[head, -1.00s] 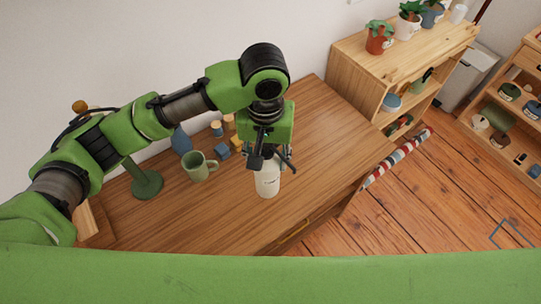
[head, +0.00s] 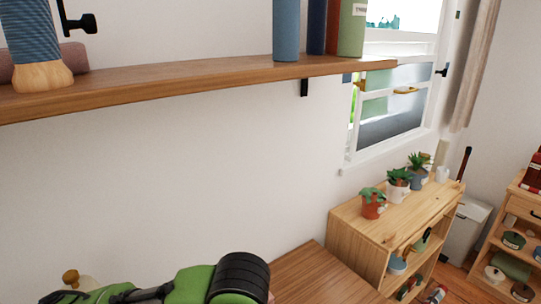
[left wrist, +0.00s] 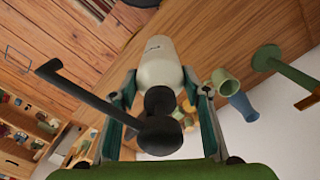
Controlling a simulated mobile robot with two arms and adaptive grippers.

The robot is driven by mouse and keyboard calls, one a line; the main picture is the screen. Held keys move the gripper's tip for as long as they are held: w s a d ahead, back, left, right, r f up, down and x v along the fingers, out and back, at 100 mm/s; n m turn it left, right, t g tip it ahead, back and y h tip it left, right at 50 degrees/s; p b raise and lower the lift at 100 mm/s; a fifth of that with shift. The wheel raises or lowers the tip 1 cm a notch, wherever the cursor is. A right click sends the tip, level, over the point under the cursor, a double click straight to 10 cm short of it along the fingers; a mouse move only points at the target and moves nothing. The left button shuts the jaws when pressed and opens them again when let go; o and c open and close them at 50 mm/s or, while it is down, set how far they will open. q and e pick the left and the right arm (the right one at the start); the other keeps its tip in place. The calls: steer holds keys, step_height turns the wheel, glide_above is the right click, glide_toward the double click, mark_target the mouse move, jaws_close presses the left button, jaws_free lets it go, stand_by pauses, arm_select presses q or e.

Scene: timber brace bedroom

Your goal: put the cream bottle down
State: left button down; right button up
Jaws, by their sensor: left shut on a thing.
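The cream bottle (left wrist: 160,65) is a pale bottle with a dark pump top, seen in the left wrist view. My left gripper (left wrist: 160,88) is shut on it near its neck, one finger on each side. The wooden desk (left wrist: 225,30) lies beyond the bottle's base; I cannot tell whether the base touches it. In the head view only part of the desk (head: 318,272) shows, and the bottle and left gripper are below the picture. My right gripper is in neither view.
In the head view, a wall shelf (head: 190,84) hangs above, and a low wooden bookcase (head: 357,234) with potted plants stands to the right.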

arm_select(q)
steer(key=w+a+r+n+b, duration=0.1)
steer(key=w+a, duration=0.2)
steer(key=a, duration=1.2)
steer(key=shift+w+r, duration=0.15)
steer(key=shift+r, duration=0.1)
steer(key=s+d+f+m+p, duration=0.1)
steer(key=s+d+m, duration=0.1)
steer(key=s+d, duration=0.75)
steer(key=w+a+f, duration=0.3)
steer(key=w+f, duration=1)
steer(key=shift+w+a+p, duration=0.15)
steer(key=shift+w+p, duration=0.25)
steer(key=shift+p, duration=0.05)
steer(key=shift+f, duration=0.15)
